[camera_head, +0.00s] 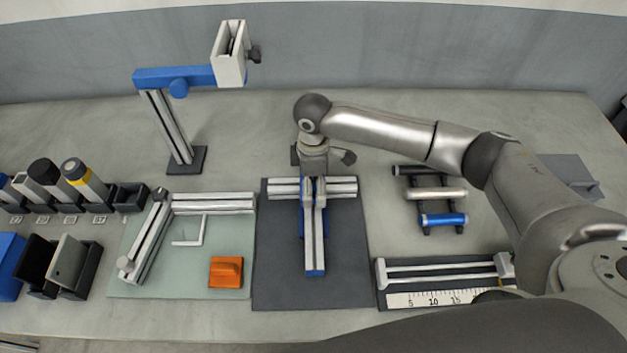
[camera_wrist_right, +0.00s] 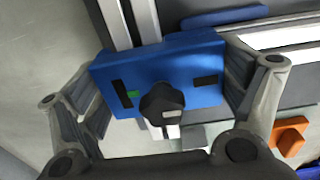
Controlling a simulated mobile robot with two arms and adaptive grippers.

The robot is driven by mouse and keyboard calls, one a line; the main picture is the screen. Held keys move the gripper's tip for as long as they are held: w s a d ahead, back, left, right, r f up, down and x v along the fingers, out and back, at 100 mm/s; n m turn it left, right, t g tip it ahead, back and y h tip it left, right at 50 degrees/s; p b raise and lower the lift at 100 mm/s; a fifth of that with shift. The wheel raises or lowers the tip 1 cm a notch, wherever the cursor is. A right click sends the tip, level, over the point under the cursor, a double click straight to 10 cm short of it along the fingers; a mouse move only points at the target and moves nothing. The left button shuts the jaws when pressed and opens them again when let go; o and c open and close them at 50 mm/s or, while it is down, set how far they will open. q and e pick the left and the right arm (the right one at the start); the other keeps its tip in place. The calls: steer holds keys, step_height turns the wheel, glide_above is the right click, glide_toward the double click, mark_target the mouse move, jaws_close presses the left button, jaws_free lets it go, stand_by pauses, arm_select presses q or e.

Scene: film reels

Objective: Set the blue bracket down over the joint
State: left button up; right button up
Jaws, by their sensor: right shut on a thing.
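My right gripper (camera_head: 314,186) points down above the T-shaped joint of silver profiles on the dark mat. In the right wrist view its fingers (camera_wrist_right: 165,98) are shut on the two ends of the blue bracket (camera_wrist_right: 205,62), a block with dark slots, a small green mark and a black knob. One profile of the joint, the stem (camera_head: 315,245), runs towards me and has a blue end. The crossbar (camera_head: 340,188) lies sideways. My gripper mostly hides the bracket and the joint in the head view. I cannot tell whether the bracket touches the profiles. My left gripper is out of view.
The dark mat (camera_head: 275,285) lies mid-table. Left of it is a pale green mat (camera_head: 180,278) with an orange block (camera_head: 226,271) and profiles. A rack of rollers (camera_head: 440,193) and a ruler fixture (camera_head: 430,270) are on the right. A blue-armed stand (camera_head: 170,125) rises behind.

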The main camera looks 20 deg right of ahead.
steer(key=shift+f, duration=0.2)
steer(key=o, duration=1)
steer(key=shift+c, duration=0.2)
step_height(320, 180, up, 12)
